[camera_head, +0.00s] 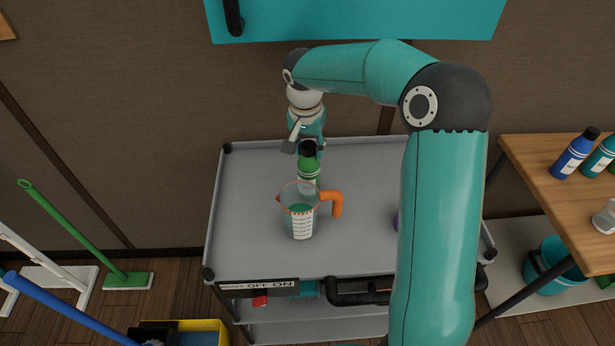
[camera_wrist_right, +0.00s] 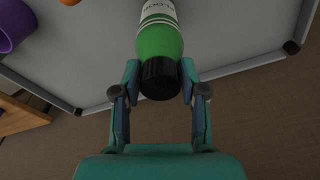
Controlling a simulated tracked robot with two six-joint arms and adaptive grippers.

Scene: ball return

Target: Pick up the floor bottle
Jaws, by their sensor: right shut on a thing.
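The floor bottle (camera_head: 309,169) is green with a black cap and stands upright on the grey cart top (camera_head: 245,215) or just above it; the measuring jug hides its base. In the right wrist view the bottle (camera_wrist_right: 160,40) shows a white label reading "FLOOR" upside down. My right gripper (camera_head: 303,146) reaches it from the back side of the cart. In the right wrist view its fingers (camera_wrist_right: 159,80) are on both sides of the bottle near the cap, shut on it. My left gripper is not in view.
A clear measuring jug (camera_head: 300,215) with an orange handle stands right in front of the bottle. A purple thing (camera_wrist_right: 12,24) is on the cart, mostly behind my arm in the head view. A wooden table (camera_head: 555,195) with bottles is at right. Broom handles are at left.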

